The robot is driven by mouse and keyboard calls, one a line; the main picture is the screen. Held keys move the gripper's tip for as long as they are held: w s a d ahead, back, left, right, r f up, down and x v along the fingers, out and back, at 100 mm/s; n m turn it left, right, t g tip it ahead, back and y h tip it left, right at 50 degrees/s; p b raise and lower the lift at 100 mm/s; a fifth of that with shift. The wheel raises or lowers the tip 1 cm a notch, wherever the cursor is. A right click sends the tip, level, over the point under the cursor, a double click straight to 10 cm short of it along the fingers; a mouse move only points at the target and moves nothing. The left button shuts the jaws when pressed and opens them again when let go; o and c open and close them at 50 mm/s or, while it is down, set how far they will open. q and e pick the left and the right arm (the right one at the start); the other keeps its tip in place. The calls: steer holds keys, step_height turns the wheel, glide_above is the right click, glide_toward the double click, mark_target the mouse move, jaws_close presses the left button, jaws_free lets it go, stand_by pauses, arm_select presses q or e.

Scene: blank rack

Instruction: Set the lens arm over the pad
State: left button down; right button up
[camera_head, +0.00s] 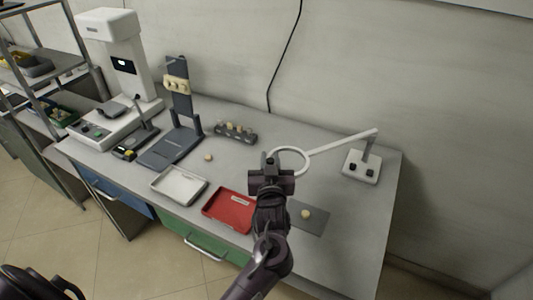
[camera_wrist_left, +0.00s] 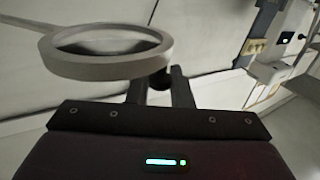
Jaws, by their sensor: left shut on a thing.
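The lens arm is a white ring (camera_head: 291,150) on a thin white bar that runs right to a post on a white base (camera_head: 361,166). The ring also shows large in the left wrist view (camera_wrist_left: 160,58). My left gripper (camera_head: 270,162) is at the left edge of the ring, shut on a small dark knob (camera_wrist_left: 160,81) at its rim. The dark grey pad (camera_head: 318,222) lies on the bench in front of the ring, lower in the picture, with a small pale round piece (camera_head: 306,214) on it. My left wrist hides part of the pad's left side. My right gripper is not in view.
A red tray (camera_head: 228,222) and a white tray (camera_head: 179,198) lie left of my left arm. A grey stand (camera_head: 181,100), a small dark rack (camera_head: 235,139) and a white instrument (camera_head: 127,55) stand behind. The bench right of the pad is clear.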

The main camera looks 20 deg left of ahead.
arm_select(q)
steer(key=shift+s+d, duration=0.15)
steer(key=shift+d, duration=0.05)
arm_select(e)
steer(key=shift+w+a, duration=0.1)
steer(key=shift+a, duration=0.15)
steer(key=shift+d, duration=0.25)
arm_select(q)
steer(key=c, duration=1.4)
jaws_free()
steer(key=shift+c, duration=0.2)
steer(key=shift+o, duration=0.4)
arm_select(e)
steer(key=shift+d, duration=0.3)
arm_select(q)
steer(key=shift+s+d, duration=0.1)
steer(key=shift+s, duration=0.05)
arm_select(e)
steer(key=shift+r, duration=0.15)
